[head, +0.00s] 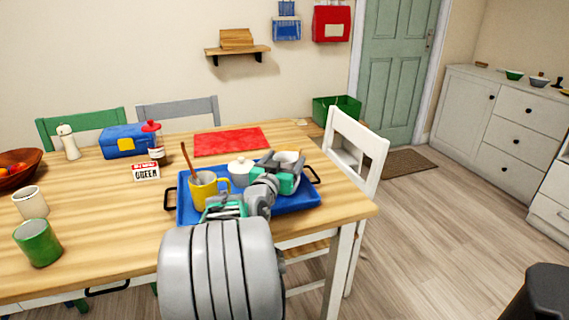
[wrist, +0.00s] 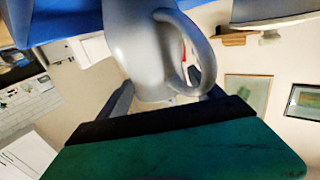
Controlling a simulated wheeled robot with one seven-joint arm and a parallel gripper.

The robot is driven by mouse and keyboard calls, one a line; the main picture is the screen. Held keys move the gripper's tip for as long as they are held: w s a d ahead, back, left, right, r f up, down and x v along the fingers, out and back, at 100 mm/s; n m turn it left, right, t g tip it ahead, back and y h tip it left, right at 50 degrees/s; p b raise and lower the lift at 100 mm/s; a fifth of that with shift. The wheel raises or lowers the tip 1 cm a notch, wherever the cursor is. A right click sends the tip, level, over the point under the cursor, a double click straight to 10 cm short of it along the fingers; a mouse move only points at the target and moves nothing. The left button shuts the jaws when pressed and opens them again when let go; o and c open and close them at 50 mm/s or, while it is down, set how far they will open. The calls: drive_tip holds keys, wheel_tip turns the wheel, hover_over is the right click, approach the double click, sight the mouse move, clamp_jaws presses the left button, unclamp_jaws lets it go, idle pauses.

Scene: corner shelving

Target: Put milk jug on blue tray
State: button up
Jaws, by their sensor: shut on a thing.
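The milk jug (wrist: 140,45), pale with a loop handle, sits between the fingers of my gripper (wrist: 168,97) in the wrist view. In the head view a pale rim of the jug (head: 287,156) shows behind my gripper (head: 287,172), which hides most of it. My gripper is shut on the jug, over the right part of the blue tray (head: 300,201). Blue also shows at the jug's base in the wrist view. I cannot tell whether the jug touches the tray.
A yellow mug (head: 205,192) with a wooden spoon and a white lidded pot (head: 240,172) stand on the tray, left of my gripper. A red mat (head: 231,141) lies behind. A white chair (head: 355,150) stands at the right table edge. A green cup (head: 38,243) is far left.

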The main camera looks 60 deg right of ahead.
drive_tip(key=shift+r, duration=0.1)
drive_tip(key=o, duration=2.1)
drive_tip(key=shift+f, duration=0.2)
drive_tip(key=shift+r, duration=0.15)
drive_tip(key=a, duration=0.4)
drive_tip(key=s+a, duration=0.1)
drive_tip(key=a, duration=0.7)
drive_tip(key=shift+s, duration=0.25)
